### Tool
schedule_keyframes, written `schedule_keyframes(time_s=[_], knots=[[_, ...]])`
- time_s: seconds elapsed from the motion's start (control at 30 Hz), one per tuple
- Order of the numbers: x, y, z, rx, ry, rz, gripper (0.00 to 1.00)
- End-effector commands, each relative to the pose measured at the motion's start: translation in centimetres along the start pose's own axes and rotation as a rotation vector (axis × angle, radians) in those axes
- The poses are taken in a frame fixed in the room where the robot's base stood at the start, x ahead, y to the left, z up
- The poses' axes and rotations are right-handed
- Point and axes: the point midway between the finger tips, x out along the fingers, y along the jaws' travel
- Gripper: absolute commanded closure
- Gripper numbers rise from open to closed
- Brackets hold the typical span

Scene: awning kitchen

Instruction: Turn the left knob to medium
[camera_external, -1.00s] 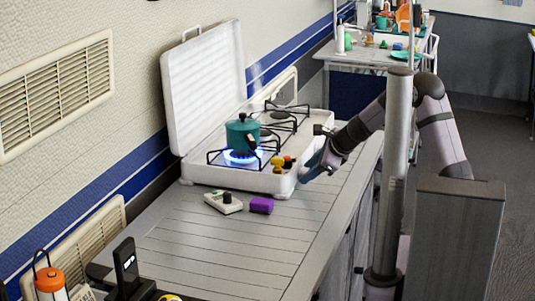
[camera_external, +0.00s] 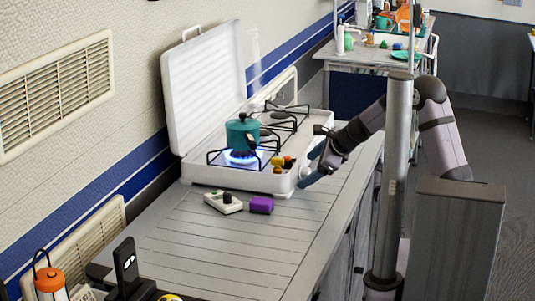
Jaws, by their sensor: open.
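The white camping stove (camera_external: 231,176) stands on the counter with its lid (camera_external: 205,95) open against the wall. A teal pot (camera_external: 242,131) sits on the near burner, over a blue flame (camera_external: 240,156). My gripper (camera_external: 309,170) is open at the stove's front edge, beside the knob area. A white round knob (camera_external: 304,172) shows by the fingers. I cannot tell whether the fingers touch it or surround it. The setting of the knob is too small to read. Small yellow, red and dark items (camera_external: 284,162) sit at the stove's front corner.
A white box with a dark top (camera_external: 223,203) and a purple block (camera_external: 261,205) lie on the counter in front of the stove. An orange lantern (camera_external: 50,278) and a black device (camera_external: 126,265) stand at the near left. The middle of the counter is clear.

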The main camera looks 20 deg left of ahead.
Motion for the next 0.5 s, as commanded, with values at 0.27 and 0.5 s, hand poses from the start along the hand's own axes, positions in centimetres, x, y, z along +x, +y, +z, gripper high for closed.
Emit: schedule_keyframes(time_s=[0.27, 0.5], knots=[[0.4, 1.24, -0.42, -0.003, 0.006, 0.028, 0.19], [0.46, 1.32, -0.46, -0.004, 0.006, 0.029, 0.19]])
